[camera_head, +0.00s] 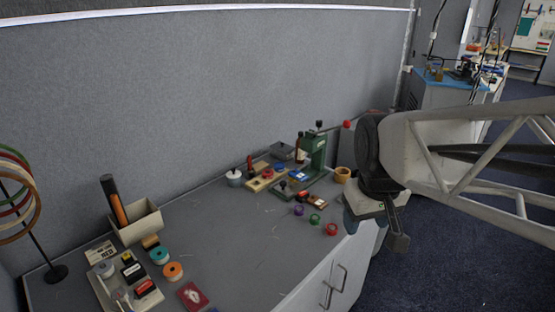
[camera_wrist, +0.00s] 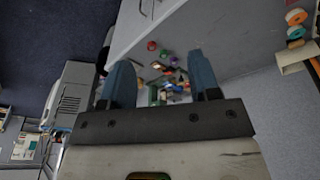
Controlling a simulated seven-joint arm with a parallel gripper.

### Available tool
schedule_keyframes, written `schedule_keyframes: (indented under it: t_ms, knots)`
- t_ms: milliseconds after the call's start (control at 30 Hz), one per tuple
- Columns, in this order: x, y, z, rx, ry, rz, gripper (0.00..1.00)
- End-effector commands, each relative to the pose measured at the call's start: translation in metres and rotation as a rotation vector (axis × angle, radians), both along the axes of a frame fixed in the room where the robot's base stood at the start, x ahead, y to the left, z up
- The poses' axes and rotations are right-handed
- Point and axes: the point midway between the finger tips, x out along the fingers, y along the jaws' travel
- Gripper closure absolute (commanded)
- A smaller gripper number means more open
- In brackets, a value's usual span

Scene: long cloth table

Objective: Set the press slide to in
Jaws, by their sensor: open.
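The green press (camera_head: 316,152) stands upright on the table toward its far right end, with a dark knob on top and a red ball-ended lever beside it. Its dark green base plate (camera_head: 296,190) carries a blue piece (camera_head: 297,175). The slide is too small here to tell its position. My gripper (camera_head: 374,230) hangs to the right of the press, beyond the table's front edge, with its fingers pointing down. In the wrist view, my gripper (camera_wrist: 162,82) has two blue fingers spread apart with nothing held; the small table objects appear between and beyond them.
Purple, green and red rings (camera_head: 315,218) lie in front of the press. A wooden cup (camera_head: 342,174) stands to its right, a wooden board (camera_head: 259,181) to its left. A tray (camera_head: 109,279), a box (camera_head: 136,222) and a ring stand (camera_head: 55,273) fill the left. The table's middle is mostly clear.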

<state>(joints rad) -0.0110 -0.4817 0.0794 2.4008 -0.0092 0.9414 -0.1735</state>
Motion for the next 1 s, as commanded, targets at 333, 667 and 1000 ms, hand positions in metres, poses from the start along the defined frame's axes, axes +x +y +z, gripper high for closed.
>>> schedule_keyframes:
  t_ms: [333,667,1000]
  knots:
    - [0.081,0.009,0.010,-0.030,0.030,0.180,0.44]
    - [0.158,0.020,0.008,-0.056,0.055,0.355,0.44]
    - [0.238,0.033,-0.007,-0.079,0.081,0.534,0.44]
